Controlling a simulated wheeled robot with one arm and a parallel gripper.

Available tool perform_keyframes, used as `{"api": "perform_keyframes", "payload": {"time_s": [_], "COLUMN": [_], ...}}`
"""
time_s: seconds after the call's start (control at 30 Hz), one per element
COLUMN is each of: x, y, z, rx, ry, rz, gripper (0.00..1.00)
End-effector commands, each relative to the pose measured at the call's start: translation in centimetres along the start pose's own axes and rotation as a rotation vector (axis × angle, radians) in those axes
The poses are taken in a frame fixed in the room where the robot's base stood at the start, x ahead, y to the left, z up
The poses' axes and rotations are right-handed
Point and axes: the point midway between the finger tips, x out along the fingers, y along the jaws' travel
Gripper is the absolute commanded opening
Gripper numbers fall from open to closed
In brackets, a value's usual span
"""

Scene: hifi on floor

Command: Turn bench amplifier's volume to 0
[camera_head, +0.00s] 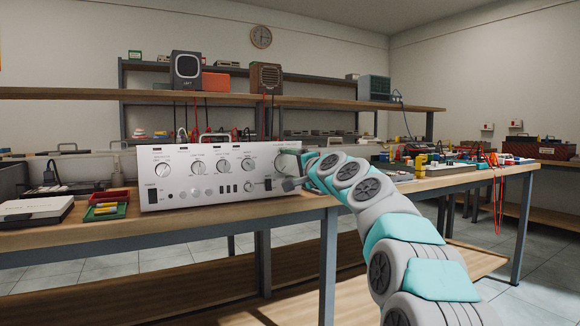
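The bench amplifier (213,207) is a wide silver unit on the wooden workbench, its front panel facing me. Several round knobs run along its upper row, with smaller controls and dark switches below. My arm comes in from the lower right, and my gripper (291,172) is at the right end of the panel. The large dial there, likely the volume knob (287,162), is partly hidden by my gripper. I cannot tell whether my fingers touch it or what its setting is. The labels are too small to read surely.
Red and green trays (106,206) and a white device (36,208) sit left of the amplifier. Colourful parts and tools (425,163) lie on the bench to the right. Speakers (186,70) stand on the shelf behind. The floor (545,282) at the right is clear.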

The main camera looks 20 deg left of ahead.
Motion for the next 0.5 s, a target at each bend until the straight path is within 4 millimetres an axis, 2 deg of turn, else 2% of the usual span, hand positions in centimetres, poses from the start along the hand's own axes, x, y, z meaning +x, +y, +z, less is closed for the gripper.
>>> {"api": "perform_keyframes", "payload": {"time_s": [0.03, 0.1, 0.13, 0.5], "x": [-0.01, -0.02, -0.03, -0.51], "y": [-0.02, -0.03, -0.05, -0.07], "z": [-0.03, -0.05, -0.06, -0.12], "rx": [0.0, 0.001, 0.001, 0.002], "ry": [0.0, 0.001, 0.001, 0.003], "rz": [0.0, -0.001, -0.001, -0.002], "gripper": [0.87, 0.95, 0.96, 0.96]}}
